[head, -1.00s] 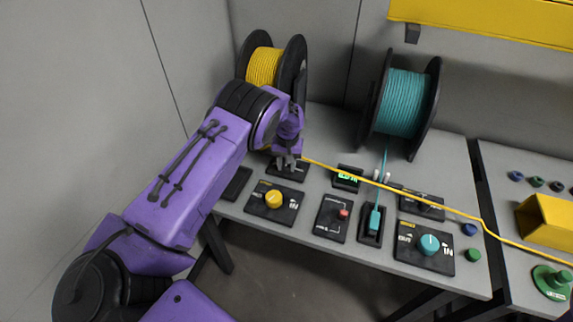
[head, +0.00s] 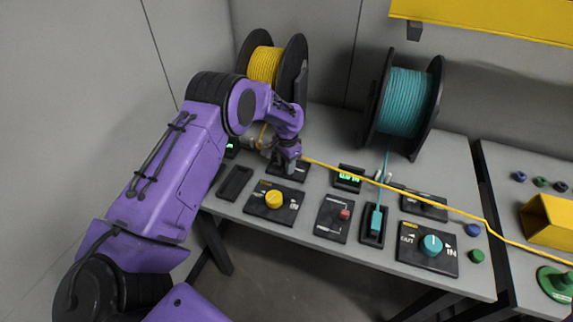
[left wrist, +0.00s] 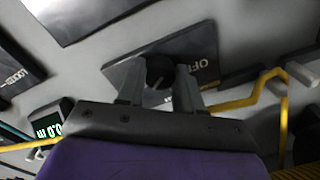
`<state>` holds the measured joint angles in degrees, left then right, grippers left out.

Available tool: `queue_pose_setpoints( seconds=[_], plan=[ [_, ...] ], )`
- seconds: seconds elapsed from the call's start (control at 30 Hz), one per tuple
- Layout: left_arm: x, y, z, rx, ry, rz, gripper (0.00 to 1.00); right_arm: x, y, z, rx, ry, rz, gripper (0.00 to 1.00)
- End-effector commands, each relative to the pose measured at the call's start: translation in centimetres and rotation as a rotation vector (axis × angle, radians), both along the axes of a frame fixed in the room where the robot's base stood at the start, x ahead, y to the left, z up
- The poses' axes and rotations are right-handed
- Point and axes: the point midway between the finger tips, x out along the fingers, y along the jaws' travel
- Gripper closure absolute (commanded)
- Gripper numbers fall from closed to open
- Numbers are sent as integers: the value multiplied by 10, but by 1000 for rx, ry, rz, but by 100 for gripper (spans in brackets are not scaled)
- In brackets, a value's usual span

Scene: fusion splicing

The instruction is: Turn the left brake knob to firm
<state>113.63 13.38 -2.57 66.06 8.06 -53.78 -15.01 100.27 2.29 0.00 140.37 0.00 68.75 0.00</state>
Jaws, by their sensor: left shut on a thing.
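The left brake knob (left wrist: 159,70) is black with a light pointer line. It stands on a dark panel (left wrist: 205,47) lettered "OFF" in the left wrist view. My left gripper (left wrist: 158,90) is shut on the knob, with one grey finger on each side. In the head view my left gripper (head: 287,168) points down over the dark brake panel (head: 302,171) in front of the yellow reel (head: 265,65). The knob is hidden there by the gripper. The panel's "firm" marking cannot be read. My right gripper is not in view.
A yellow cable (head: 400,189) runs rightward from beside the gripper. A yellow knob (head: 274,199) on its panel is in front. A lit display (head: 349,177) is to the right. The teal reel (head: 404,101) stands farther right.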

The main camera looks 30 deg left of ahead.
Motion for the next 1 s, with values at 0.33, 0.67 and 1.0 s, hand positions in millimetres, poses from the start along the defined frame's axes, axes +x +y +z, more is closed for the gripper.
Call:
queue_pose_setpoints(
  seconds=[0.33,0.67,1.0],
  plan=[
    [0,1,1,1,-2,-98,95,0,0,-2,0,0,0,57],
    [0,1,1,2,-1,-110,95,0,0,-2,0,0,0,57],
    [0,1,0,1,-1,-109,39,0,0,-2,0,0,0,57]
  ],
)
